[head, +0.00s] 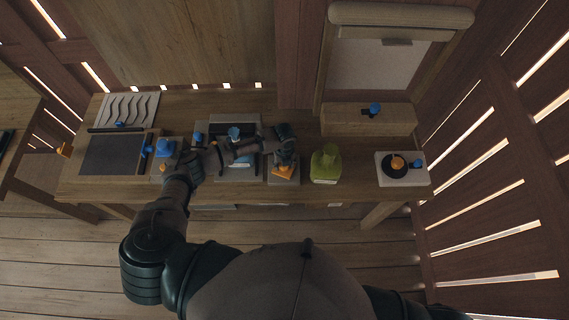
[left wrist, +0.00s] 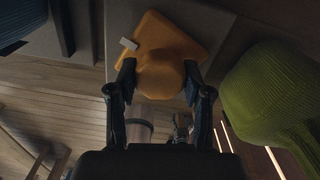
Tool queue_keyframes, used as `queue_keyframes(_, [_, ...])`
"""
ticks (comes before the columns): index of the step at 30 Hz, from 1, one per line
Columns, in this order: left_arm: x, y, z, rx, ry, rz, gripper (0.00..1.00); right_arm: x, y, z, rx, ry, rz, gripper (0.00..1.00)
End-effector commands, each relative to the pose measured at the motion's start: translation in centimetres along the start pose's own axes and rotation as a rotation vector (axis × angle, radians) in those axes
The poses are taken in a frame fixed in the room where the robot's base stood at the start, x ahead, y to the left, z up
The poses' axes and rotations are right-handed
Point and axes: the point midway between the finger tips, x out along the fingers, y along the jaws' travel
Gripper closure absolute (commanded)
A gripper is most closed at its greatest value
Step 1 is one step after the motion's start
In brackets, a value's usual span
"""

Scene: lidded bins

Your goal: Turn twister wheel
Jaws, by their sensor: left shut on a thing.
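An orange piece (head: 283,173) with a rounded knob and a flat, squarish plate sits on a grey base at the middle of the bench. I take it as the twister wheel. In the left wrist view the orange piece (left wrist: 172,42) fills the top centre, with a small grey tab on its left. My left gripper (head: 285,157) is over it, fingers down. In the left wrist view my left gripper (left wrist: 160,78) has one finger on each side of the knob and is shut on it. The arm hides part of the base. My right gripper is out of view.
A green ribbed object (head: 325,163) stands just right of the gripper. A black disc (head: 397,172) with an orange knob sits on a white plate further right. A blue-knobbed box (head: 340,119) is behind. Blue-handled devices (head: 165,148) lie to the left.

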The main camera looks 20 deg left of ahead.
Motion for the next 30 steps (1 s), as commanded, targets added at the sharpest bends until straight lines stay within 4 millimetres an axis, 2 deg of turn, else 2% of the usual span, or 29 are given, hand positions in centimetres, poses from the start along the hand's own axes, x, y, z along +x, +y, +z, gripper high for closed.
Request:
queue_keyframes(1, [-0.30, -0.07, 0.53, 0.024, -0.011, -0.005, 0.85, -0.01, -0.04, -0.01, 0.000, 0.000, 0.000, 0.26])
queue_keyframes(12, [-0.38, -0.15, 0.62, 0.159, -0.014, -0.007, 0.85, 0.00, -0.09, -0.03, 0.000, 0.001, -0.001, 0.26])
queue_keyframes(27, [-0.46, -0.22, 0.70, 0.175, -0.016, -0.009, 0.85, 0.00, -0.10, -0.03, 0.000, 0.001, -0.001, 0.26])
queue_keyframes(28, [-0.47, -0.22, 0.70, 0.175, -0.016, -0.009, 0.45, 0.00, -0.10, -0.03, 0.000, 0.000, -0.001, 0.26])
queue_keyframes(30, [-0.41, -0.19, 0.60, 0.175, -0.014, -0.008, 0.28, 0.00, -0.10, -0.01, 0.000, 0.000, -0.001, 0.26])
